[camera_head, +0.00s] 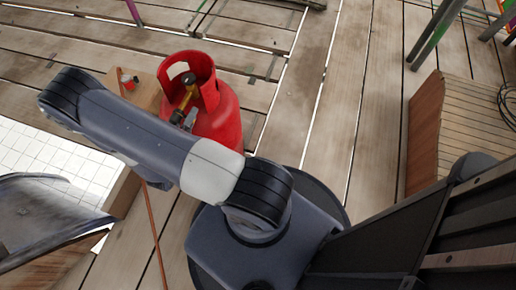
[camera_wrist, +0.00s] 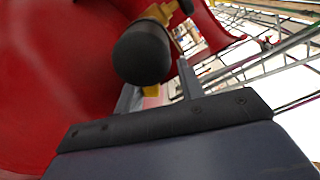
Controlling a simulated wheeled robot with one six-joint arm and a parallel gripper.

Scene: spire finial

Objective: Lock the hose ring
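A red gas cylinder (camera_head: 222,115) with a cut-out collar stands on the plank deck in the head view. A yellow and black fitting (camera_head: 187,92) shows inside the collar opening. In the wrist view the cylinder's red wall (camera_wrist: 50,70) fills the left, and the fitting's black rounded part (camera_wrist: 142,52) hangs over the fingers, with brass-coloured parts behind it. I cannot tell which part is the hose ring. My gripper (camera_wrist: 158,88) is at the fitting, its two grey fingers apart. The black part hides the left fingertip; a small yellow piece shows between the fingers.
A wooden box (camera_head: 148,90) with a small red and white item stands left of the cylinder. White tiles (camera_head: 55,155) lie at the left. A slatted wooden block (camera_head: 470,130) is at the right. Bare planks (camera_head: 340,90) lie between the cylinder and that block.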

